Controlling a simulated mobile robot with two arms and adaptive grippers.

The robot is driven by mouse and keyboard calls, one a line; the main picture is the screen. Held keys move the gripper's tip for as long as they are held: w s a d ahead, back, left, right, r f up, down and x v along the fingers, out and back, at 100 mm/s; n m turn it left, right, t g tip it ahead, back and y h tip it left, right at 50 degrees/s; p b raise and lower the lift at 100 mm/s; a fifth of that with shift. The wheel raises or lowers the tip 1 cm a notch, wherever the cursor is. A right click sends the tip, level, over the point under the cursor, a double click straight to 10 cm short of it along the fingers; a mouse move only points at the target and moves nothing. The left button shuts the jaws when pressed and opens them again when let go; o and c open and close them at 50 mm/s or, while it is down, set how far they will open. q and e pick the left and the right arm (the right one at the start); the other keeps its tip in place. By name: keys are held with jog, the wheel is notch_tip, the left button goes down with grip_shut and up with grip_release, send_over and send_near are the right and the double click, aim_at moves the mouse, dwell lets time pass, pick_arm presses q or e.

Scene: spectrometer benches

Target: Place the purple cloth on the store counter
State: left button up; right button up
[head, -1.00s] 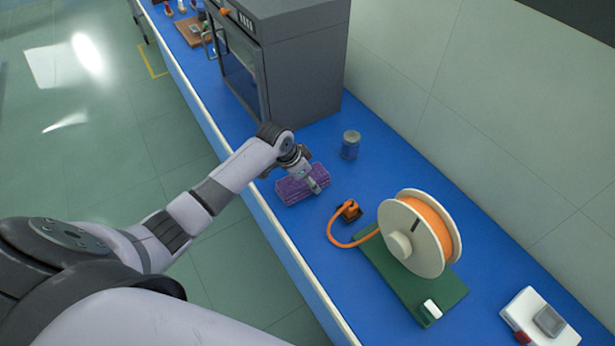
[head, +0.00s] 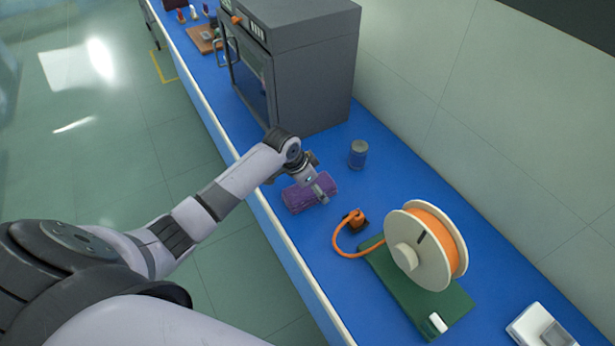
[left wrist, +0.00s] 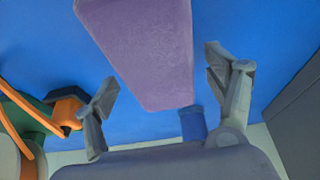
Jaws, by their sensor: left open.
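The purple cloth (head: 297,198) is a folded, block-like bundle lying on the blue-topped counter (head: 385,165), near its front edge. My left gripper (head: 318,190) is over the cloth's right end and partly hides it. In the left wrist view the cloth (left wrist: 145,45) reaches in between the two spread fingers of my left gripper (left wrist: 161,78). The fingers are open, and gaps show between them and the cloth. My right gripper is not in view.
A grey oven-like cabinet (head: 315,75) stands behind the cloth, with a small blue-grey jar (head: 358,154) beside it. An orange-wound spool (head: 420,245) on a green base (head: 445,300) and an orange plug (head: 355,220) lie to the right. A white device (head: 540,325) is farther right.

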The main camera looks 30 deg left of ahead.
aim_at(300, 192)
pick_arm(q)
jog(key=b+v, duration=0.1)
jog(key=v, duration=1)
jog(key=shift+r, duration=0.25)
jog(key=shift+s+a, duration=0.1)
